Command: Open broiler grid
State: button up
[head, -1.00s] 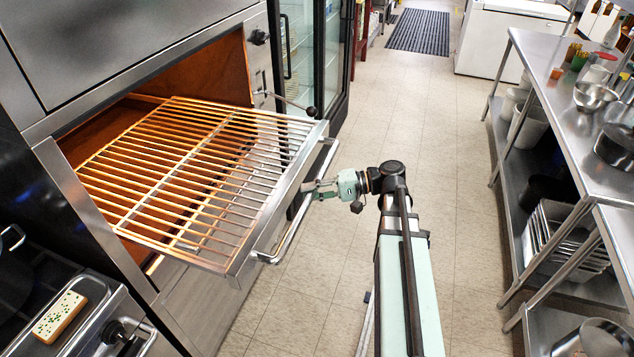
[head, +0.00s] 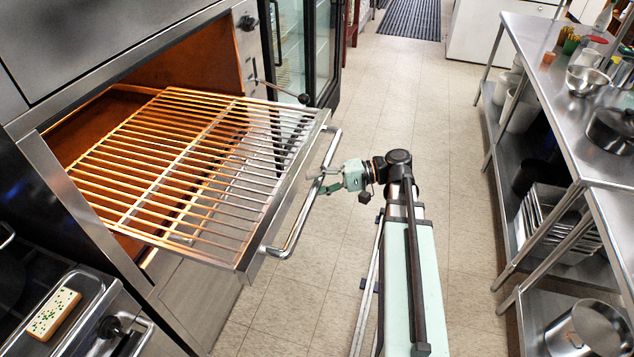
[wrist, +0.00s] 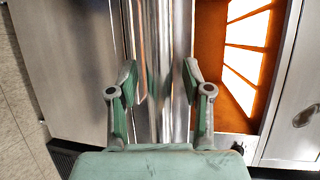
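The broiler grid (head: 185,165) is a rack of metal bars in a steel frame, pulled far out of the broiler in the head view. Its bars glow orange toward the broiler. A curved steel handle (head: 300,222) runs along its front. My gripper (head: 322,184) is at the middle of this handle, reaching from the right. In the wrist view my gripper's two green-padded fingers (wrist: 160,85) stand apart, one on each side of the upright-looking handle bar (wrist: 161,60). Gaps show between fingers and bar; contact is unclear.
The broiler opening (head: 205,65) is behind the grid. A fridge with glass doors (head: 300,45) stands beyond it. A steel worktable (head: 560,110) with pots and bowls lines the right side. The floor aisle (head: 420,110) between is clear. A tray with a speckled block (head: 54,313) is at lower left.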

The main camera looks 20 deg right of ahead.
jog(key=v, duration=1.2)
jog(key=shift+w, duration=0.1)
notch_tip(320, 180, down, 14)
jog(key=m+h, duration=0.4)
jog(key=h, duration=0.2)
jog(key=s+a+f+g+h, duration=0.2)
jog(key=s+f, duration=0.1)
jog(key=f, duration=0.6)
jog(key=s+a+f+g+h, duration=0.1)
jog(key=s+a+f, duration=0.25)
jog(key=f, duration=0.55)
jog(key=s+a+f+n+g+h, duration=0.3)
jog(key=s+a+f, duration=0.2)
jog(key=s, duration=0.8)
jog(key=s+a+f+n+g+h, duration=0.3)
jog(key=s+a+f+n+g, duration=0.1)
jog(key=s+f, duration=0.8)
jog(key=s+a, duration=0.1)
jog(key=s, duration=0.1)
jog(key=shift+s+f+h, duration=0.25)
jog(key=shift+f+h, duration=0.05)
jog(key=shift+f, duration=0.05)
